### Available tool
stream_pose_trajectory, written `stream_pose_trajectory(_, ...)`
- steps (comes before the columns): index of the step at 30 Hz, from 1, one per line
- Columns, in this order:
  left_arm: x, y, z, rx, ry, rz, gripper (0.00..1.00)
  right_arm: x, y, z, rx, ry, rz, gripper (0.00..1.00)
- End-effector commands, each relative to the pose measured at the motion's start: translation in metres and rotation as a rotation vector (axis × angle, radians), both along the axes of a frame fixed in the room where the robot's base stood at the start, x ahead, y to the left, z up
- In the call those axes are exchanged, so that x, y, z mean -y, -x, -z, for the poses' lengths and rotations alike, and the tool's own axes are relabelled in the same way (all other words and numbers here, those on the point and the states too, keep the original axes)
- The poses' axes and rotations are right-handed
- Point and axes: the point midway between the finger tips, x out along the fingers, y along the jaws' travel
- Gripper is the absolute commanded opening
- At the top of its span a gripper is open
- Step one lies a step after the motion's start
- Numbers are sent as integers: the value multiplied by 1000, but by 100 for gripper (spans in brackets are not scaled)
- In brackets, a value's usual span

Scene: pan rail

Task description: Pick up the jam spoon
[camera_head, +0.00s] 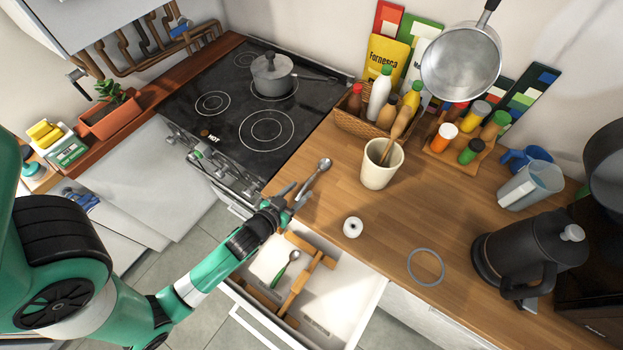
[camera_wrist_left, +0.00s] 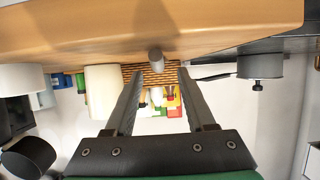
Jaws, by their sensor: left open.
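A metal spoon (camera_head: 324,164) is at the counter's front-left edge, close to the stove, with its bowl toward the back. I take it as the jam spoon. My left gripper (camera_head: 288,194) is open at the handle end of this spoon. In the left wrist view, the grey rounded end of the spoon (camera_wrist_left: 156,60) shows between the two open fingers (camera_wrist_left: 157,77), with a gap on each side. A second spoon with a green handle (camera_head: 283,270) lies in the open drawer. My right gripper is in neither view.
The open drawer (camera_head: 349,294) with wooden dividers lies below my left gripper. A cream crock (camera_head: 378,176) with a wooden tool stands right of the spoon. A white spool-like item (camera_head: 352,227) and a grey ring (camera_head: 426,251) sit on the counter. A pot (camera_head: 272,77) is on the stove.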

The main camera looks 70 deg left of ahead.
Motion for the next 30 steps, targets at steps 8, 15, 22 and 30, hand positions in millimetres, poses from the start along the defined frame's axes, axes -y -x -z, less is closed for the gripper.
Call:
stream_pose_trajectory(8, -20, -34, 14, 1, -1, -1, 55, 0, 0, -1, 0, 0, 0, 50)
stream_pose_trajectory(15, -25, -41, 18, 1, -1, 0, 55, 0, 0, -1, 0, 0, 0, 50)
stream_pose_trajectory(22, -25, -41, 18, 1, -1, 0, 26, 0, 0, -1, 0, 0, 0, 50)
stream_pose_trajectory(30, -25, -40, 18, 1, -1, 0, 0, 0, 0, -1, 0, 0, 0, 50)
